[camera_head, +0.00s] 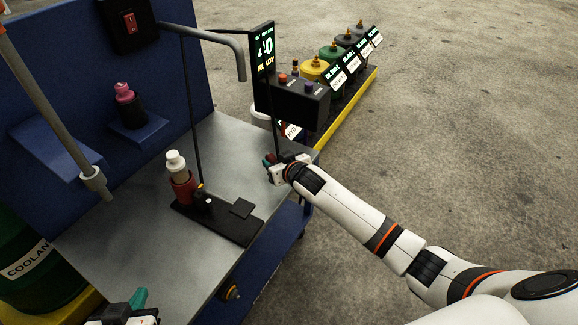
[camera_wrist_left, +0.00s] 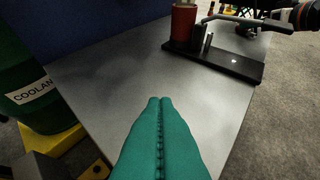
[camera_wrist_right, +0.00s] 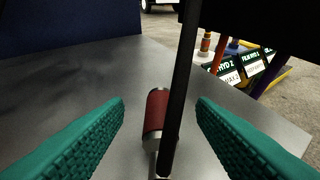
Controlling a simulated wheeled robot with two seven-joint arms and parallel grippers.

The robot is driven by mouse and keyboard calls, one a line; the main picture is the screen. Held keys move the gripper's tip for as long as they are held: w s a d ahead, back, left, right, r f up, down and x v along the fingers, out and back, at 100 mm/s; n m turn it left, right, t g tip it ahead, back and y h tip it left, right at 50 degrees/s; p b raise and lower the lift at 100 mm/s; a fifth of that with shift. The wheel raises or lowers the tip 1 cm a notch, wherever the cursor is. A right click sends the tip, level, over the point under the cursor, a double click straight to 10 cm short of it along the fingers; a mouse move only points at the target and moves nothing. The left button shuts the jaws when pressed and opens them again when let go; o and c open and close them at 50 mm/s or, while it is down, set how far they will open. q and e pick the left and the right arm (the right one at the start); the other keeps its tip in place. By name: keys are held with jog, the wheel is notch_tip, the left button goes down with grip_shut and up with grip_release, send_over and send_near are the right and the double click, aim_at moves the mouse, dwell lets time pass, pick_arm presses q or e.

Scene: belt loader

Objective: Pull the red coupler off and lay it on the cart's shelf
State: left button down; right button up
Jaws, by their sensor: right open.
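The red coupler (camera_wrist_right: 156,110), a dark red cylinder with a metal end, shows in the right wrist view between the fingers of my open right gripper (camera_wrist_right: 160,115), touching neither as far as I can see. A black hose or rod crosses in front of part of it. In the head view my right gripper (camera_head: 276,162) is at the far right edge of the cart's grey top (camera_head: 110,235); its own body hides most of that spot. My left gripper (camera_head: 138,298) is low at the cart's near left; in the left wrist view its teal fingers (camera_wrist_left: 160,102) are pressed together, empty.
A red cylinder with a white cap (camera_head: 175,162) stands on a black base (camera_head: 225,222) mid-top. A pink-capped bottle (camera_head: 127,105) sits on a blue bracket. A black control box (camera_head: 290,100) and several labelled canisters stand beyond. The left part of the top is clear.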

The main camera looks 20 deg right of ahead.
jog(key=p+v, duration=0.2)
jog(key=v, duration=0.4)
jog(key=shift+s+r, duration=0.15)
jog(key=shift+s, duration=0.05)
pick_arm(q)
jog(key=s+a+f+g+y, duration=0.1)
jog(key=s+a+f+g, duration=0.1)
jog(key=s, duration=0.3)
jog(key=s+a+f+g+y+p, duration=0.1)
jog(key=s+f+g, duration=0.1)
jog(key=s+g, duration=0.3)
jog(key=shift+s+a+g, duration=0.3)
jog(key=shift+s+a, duration=0.05)
jog(key=shift+s, duration=0.15)
pick_arm(e)
jog(key=v, duration=0.4)
pick_arm(q)
jog(key=shift+f, duration=0.1)
